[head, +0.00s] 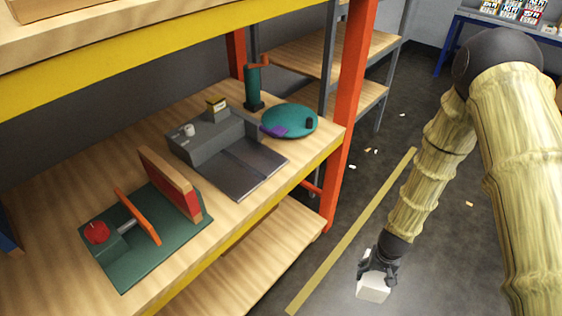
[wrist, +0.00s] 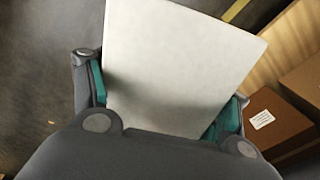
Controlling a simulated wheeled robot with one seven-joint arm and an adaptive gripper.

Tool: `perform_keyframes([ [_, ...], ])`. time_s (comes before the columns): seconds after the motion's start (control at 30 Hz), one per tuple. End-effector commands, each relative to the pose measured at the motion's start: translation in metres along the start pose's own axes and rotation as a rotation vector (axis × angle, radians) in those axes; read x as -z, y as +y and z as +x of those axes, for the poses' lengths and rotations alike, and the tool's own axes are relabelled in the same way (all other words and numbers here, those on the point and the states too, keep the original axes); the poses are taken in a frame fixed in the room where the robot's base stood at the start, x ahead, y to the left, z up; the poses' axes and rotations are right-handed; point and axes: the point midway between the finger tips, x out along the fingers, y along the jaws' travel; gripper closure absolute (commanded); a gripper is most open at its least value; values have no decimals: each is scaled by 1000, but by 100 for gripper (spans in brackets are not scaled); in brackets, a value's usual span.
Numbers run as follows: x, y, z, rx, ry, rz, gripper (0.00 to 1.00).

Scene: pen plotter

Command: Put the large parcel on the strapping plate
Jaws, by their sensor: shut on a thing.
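My gripper (head: 377,268) hangs low over the floor, right of the shelf, and is shut on a white box (head: 372,290). In the wrist view the pale box (wrist: 175,60) sits between the teal finger pads of my gripper (wrist: 166,100). I cannot tell for sure that it is the large parcel. A dark flat plate (head: 240,168) with a grey housing behind it lies on the wooden shelf (head: 60,195); it looks like the strapping plate, and nothing lies on its dark surface. The box is well apart from it.
A green clamp fixture (head: 150,235) stands left of the plate. A teal disc (head: 290,121) and a green post (head: 254,85) are behind it. An orange upright (head: 352,110) bounds the shelf's right end. In the wrist view brown boxes (wrist: 272,125) lie at right.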

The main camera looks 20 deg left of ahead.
Motion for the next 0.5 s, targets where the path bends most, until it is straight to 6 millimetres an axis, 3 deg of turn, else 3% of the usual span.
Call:
perform_keyframes([
  [0.5, 9, 2, 2, 12, 14, 25, 62],
])
